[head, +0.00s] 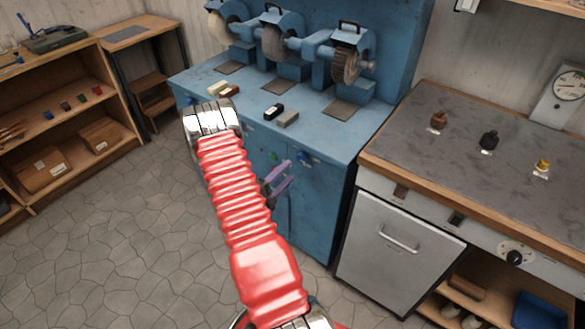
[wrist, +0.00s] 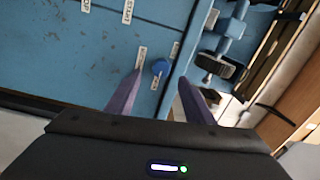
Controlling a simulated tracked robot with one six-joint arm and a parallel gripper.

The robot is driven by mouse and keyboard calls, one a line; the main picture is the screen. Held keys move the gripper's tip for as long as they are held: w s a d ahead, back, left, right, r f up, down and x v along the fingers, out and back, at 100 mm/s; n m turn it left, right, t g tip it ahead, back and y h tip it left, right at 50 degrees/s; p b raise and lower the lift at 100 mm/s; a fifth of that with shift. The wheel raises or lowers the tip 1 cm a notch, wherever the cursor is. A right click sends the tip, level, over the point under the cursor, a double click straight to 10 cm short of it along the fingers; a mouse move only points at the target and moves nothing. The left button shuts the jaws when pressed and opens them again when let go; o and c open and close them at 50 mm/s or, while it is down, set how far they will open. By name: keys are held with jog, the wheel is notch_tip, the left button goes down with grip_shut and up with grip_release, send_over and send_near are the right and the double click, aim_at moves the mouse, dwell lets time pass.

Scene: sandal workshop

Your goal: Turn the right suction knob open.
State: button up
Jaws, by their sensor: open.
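A blue knob (wrist: 160,67) sits on the blue front panel of the grinding bench, with small white labels around it. In the head view a blue knob (head: 304,157) shows on the upper right of that front. My gripper (head: 281,173) is in front of the panel with its purple fingers apart and nothing between them. In the wrist view the knob appears between the fingertips of my gripper (wrist: 162,77), nearer the left finger; it seems to lie beyond the tips. I cannot tell the exact gap or read which way the knob points.
Grinding wheels (head: 345,62) stand on the blue bench (head: 325,135), with small blocks (head: 288,119) near its front edge. A green button (head: 274,156) is on the panel left of the fingers. A grey-topped workbench (head: 470,170) stands close on the right. The floor (head: 150,240) at left is clear.

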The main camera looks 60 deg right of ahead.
jog(key=a, duration=0.6)
jog(key=shift+w+a+f, duration=0.2)
jog(key=shift+w+a, duration=0.1)
jog(key=shift+w, duration=0.15)
